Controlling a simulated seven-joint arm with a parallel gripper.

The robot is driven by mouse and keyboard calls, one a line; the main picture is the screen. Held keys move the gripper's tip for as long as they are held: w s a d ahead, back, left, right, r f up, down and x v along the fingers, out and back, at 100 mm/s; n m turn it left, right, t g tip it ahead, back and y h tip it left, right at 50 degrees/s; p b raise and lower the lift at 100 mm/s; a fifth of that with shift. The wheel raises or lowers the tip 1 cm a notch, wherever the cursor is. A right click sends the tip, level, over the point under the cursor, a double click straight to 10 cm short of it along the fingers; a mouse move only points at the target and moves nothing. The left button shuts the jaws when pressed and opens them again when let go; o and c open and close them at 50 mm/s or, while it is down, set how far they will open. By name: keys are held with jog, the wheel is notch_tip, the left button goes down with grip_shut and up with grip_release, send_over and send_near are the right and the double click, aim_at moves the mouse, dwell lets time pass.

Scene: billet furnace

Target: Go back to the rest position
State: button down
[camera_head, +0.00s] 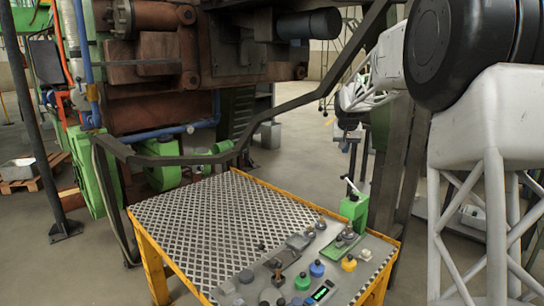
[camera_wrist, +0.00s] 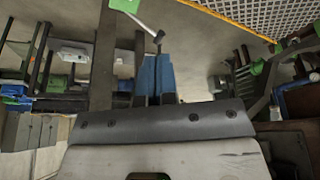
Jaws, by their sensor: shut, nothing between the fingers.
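My gripper (camera_head: 345,146) hangs at the end of my white arm, right of centre in the head view. It is above and behind the green lever box (camera_head: 354,207) at the corner of the control desk, apart from it. In the wrist view my gripper's two blue fingers (camera_wrist: 156,58) lie side by side, shut with nothing between them. The lever (camera_wrist: 140,22) with its pale handle shows just past the fingertips in that view.
The yellow-framed desk (camera_head: 215,215) with a diamond-plate top carries several buttons and knobs. A dark bent rail (camera_head: 290,105) and a post (camera_head: 395,170) stand close to my arm. Rusty furnace machinery (camera_head: 150,65) fills the upper left. Open floor (camera_head: 295,160) lies behind the desk.

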jog(key=s+a+r+n, duration=0.1)
jog(key=s+a+r, duration=0.15)
jog(key=s, duration=1.35)
jog(key=s+a+r, duration=0.1)
jog(key=s+a, duration=0.2)
jog(key=s, duration=1.2)
jog(key=s+f, duration=0.4)
jog(key=s, duration=0.6)
jog(key=s+a+f, duration=0.1)
jog(key=s+f, duration=0.3)
jog(key=s, duration=0.7)
jog(key=s+a+f+n+g, duration=0.1)
jog(key=s+f, duration=0.2)
jog(key=s, duration=0.7)
jog(key=shift+s+a+f+y, duration=0.2)
jog(key=shift+s+f+y, duration=0.1)
jog(key=shift+s+f, duration=0.1)
